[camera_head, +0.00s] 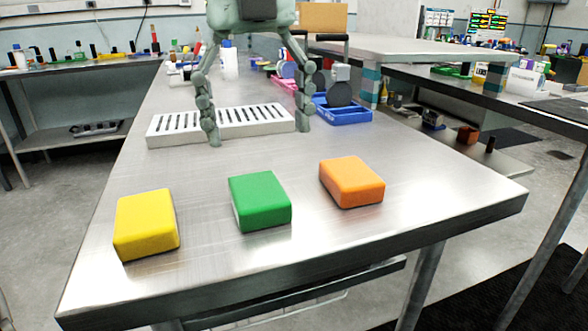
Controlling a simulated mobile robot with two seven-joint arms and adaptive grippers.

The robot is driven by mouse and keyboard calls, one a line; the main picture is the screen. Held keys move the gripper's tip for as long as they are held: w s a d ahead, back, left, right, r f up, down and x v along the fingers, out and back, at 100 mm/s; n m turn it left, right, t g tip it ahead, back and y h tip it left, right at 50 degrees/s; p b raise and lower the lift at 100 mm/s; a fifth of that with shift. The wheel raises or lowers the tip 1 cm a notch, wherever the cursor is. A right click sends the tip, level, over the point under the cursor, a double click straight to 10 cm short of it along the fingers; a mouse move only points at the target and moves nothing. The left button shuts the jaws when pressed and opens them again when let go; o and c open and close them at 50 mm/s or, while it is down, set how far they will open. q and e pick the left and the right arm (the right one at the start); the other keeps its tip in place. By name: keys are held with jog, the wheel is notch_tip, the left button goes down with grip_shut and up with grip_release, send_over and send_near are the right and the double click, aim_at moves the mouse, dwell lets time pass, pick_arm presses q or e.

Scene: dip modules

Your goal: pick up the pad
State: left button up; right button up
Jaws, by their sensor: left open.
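Three rounded, pad-like blocks lie in a row near the front of the metal table: a yellow block (146,225) at left, a green block (260,200) in the middle and an orange block (352,181) at right. I cannot tell which one the task calls the pad. My left gripper (257,133) points down at the top centre with its two fingers spread wide and nothing between them. It appears beyond the blocks, in front of and over a white slotted rack (165,138), whose middle shows between the fingers. My right gripper is not in view.
A blue tray (345,117) with a dark round item (339,94) stands right of the rack. Bottles and small items crowd the table's far end. Bare metal tabletop (420,185) surrounds the blocks; the table's front edge is close to them.

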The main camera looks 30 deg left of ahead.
aim_at(255, 184)
pick_arm(q)
jog(key=shift+w+a, duration=0.1)
jog(key=shift+w, duration=0.05)
jog(key=shift+f, duration=0.3)
jog(key=f, duration=0.4)
jog(key=s+f, duration=0.1)
jog(key=f, duration=0.1)
jog(key=shift+a+f, duration=0.15)
jog(key=shift+a, duration=0.1)
jog(key=shift+f, duration=0.25)
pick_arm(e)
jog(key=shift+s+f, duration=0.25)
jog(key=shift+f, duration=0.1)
pick_arm(q)
jog(key=shift+c, duration=0.6)
jog(key=c, duration=1)
jog(key=shift+r, duration=0.2)
